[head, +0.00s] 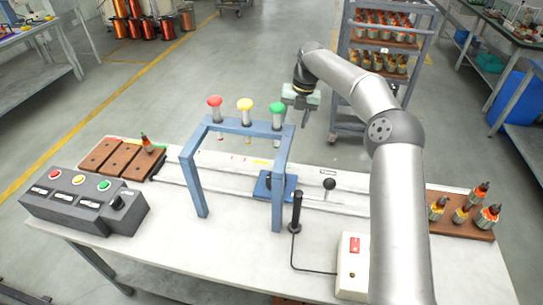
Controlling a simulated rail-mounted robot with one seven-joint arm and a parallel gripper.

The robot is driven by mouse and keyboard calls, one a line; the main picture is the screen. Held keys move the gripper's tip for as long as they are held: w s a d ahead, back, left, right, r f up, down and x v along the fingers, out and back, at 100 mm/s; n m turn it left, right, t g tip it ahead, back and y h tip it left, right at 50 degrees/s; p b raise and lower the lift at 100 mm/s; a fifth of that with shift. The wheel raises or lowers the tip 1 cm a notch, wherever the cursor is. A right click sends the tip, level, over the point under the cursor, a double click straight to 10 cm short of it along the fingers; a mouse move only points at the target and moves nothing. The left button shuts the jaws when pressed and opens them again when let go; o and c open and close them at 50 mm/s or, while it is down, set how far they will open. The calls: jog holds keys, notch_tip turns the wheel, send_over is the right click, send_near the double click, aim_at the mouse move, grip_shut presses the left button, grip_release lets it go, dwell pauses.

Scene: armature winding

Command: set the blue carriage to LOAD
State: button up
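The blue carriage (262,187) is a small blue plate on the rail along the middle of the white bench. It sits behind the right leg of the blue frame, which partly hides it. A black ball knob (329,184) on a short stem stands just right of the carriage. I cannot tell whether it is joined to it. No LOAD mark is readable; small coloured marks and a dark label (328,171) lie along the rail. My gripper (303,119) hangs above the bench's far side, behind the green-topped plunger, apart from the carriage. Its fingers are too small to judge.
The blue frame (238,126) carries red, yellow and green plungers. A black upright handle (296,212) stands before it, cabled to a white box (352,267). A button console (85,200) and brown trays (125,160) are left; an armature tray (462,216) is right.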

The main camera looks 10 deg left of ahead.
jog(key=shift+n, duration=0.5)
jog(key=a+f+p, duration=0.1)
jog(key=f, duration=0.4)
jog(key=a+f+p, duration=0.1)
jog(key=f, duration=0.5)
jog(key=a+f+p, duration=0.1)
jog(key=f+p, duration=0.1)
jog(key=f, duration=0.4)
jog(key=shift+w+a+f, duration=0.1)
jog(key=shift+w+a, duration=0.1)
jog(key=shift+a, duration=0.2)
grip_shut()
